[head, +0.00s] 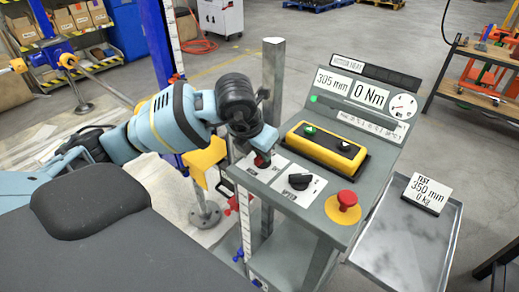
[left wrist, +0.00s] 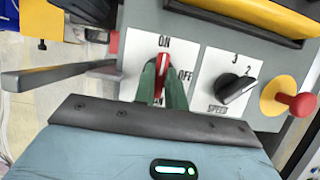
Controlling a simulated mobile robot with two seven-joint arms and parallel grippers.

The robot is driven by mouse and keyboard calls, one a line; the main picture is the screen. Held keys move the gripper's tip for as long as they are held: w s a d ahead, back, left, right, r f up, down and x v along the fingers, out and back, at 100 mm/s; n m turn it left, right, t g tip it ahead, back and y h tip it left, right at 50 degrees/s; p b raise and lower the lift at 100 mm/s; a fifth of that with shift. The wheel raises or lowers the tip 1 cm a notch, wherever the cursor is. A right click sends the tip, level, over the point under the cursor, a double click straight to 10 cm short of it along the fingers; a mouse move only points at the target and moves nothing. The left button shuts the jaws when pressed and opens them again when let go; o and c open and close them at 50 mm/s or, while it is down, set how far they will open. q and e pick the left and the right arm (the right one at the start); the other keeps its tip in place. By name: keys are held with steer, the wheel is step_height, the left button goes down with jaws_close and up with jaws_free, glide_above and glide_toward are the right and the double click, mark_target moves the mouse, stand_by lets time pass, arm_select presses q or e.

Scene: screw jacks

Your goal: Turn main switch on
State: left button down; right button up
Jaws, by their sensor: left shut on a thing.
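The main switch is a red rotary handle (left wrist: 163,62) with a white line, on a white plate (left wrist: 134,66) marked ON at the top and OFF at the right. The handle stands upright in the left wrist view, in line with the ON label. My left gripper (left wrist: 163,85) has its green fingers shut on the handle. The lower label is partly hidden by the fingers. In the head view, my left gripper (head: 262,153) reaches down to the left corner of the grey console (head: 309,222), covering most of the switch. My right gripper is not in view.
Beside the switch sits a black speed knob (head: 300,181), then a red emergency button (head: 346,200) on yellow. A yellow box (head: 326,145) with buttons is behind them. A metal post (head: 273,75) stands behind the gripper. A grey tray (head: 405,240) is at the right.

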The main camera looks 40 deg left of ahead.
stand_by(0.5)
arm_select(q)
steer(key=c, duration=1.4)
jaws_free()
steer(key=shift+c, duration=0.2)
steer(key=v, duration=0.7)
steer(key=shift+r, duration=0.4)
steer(key=shift+s, duration=0.15)
